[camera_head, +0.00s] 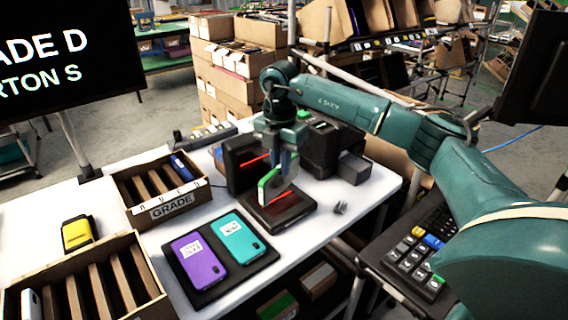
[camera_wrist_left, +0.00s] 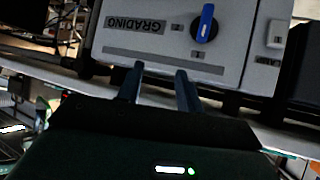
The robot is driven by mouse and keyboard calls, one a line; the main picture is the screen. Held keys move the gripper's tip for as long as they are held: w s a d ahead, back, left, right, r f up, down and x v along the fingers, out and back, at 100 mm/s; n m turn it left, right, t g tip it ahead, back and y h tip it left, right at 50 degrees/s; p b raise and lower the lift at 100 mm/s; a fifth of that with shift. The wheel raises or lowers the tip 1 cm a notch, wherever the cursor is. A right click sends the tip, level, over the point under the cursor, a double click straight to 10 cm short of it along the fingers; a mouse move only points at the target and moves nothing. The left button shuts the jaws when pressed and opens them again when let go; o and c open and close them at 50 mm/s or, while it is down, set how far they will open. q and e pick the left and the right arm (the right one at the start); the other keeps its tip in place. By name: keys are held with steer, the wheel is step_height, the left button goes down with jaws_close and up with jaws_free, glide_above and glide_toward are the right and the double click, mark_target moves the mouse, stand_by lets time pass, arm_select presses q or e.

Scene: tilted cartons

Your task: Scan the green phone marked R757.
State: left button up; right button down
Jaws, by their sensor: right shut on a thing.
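The green phone (camera_head: 269,186) is in my right gripper (camera_head: 284,172), which is shut on it and holds it tilted on edge over the black scanner (camera_head: 282,208) with red lines. The gripper partly hides the phone, and no R757 marking can be read. An upright black unit (camera_head: 242,163) with a red line stands just behind. My left gripper (camera_wrist_left: 158,84) shows only in the left wrist view, with its two fingers apart and nothing between them. It faces a grey panel (camera_wrist_left: 150,55) marked GRADING with a blue knob (camera_wrist_left: 205,24).
A black tray (camera_head: 209,290) holds a purple phone (camera_head: 199,259) and a teal phone (camera_head: 239,238). A slotted carton marked GRADE (camera_head: 172,212) and another slotted carton (camera_head: 148,290) stand left. A yellow device (camera_head: 77,234) lies between. A black keypad (camera_head: 415,262) is at right.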

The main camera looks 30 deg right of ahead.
steer(key=shift+r, duration=0.15)
step_height(320, 180, up, 5)
steer(key=p, duration=0.4)
